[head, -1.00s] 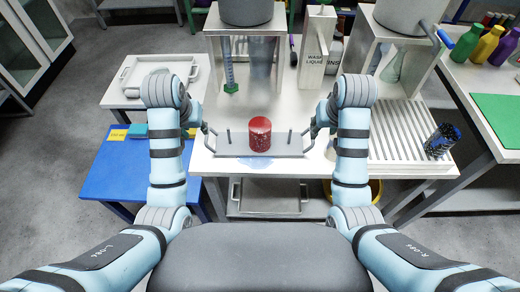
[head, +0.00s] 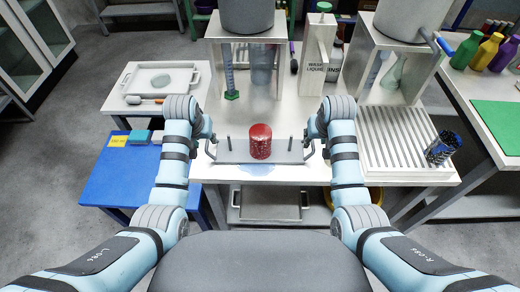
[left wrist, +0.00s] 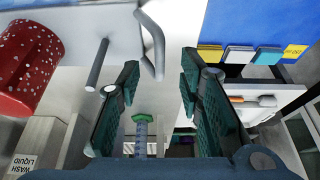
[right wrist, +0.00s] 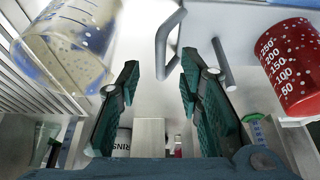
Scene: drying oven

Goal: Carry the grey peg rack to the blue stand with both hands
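The grey peg rack (head: 225,151), with upright pegs and a loop handle at each end, lies near the front edge of the white table. A red graduated beaker (head: 260,142) stands on its middle. The blue stand (head: 125,185) is low, at the left. My left gripper (head: 209,139) is open at the rack's left end; in the left wrist view the left handle (left wrist: 152,42) lies just ahead of its fingertips (left wrist: 159,68). My right gripper (head: 314,140) is open at the right end; the right handle (right wrist: 162,42) lies just ahead of its fingertips (right wrist: 160,66). Neither grips a handle.
A ribbed drainer (head: 395,140) and a dark-speckled beaker (head: 440,148) are right of the rack. A green-based cylinder (head: 231,94) and a wash-liquid box (head: 318,55) stand behind.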

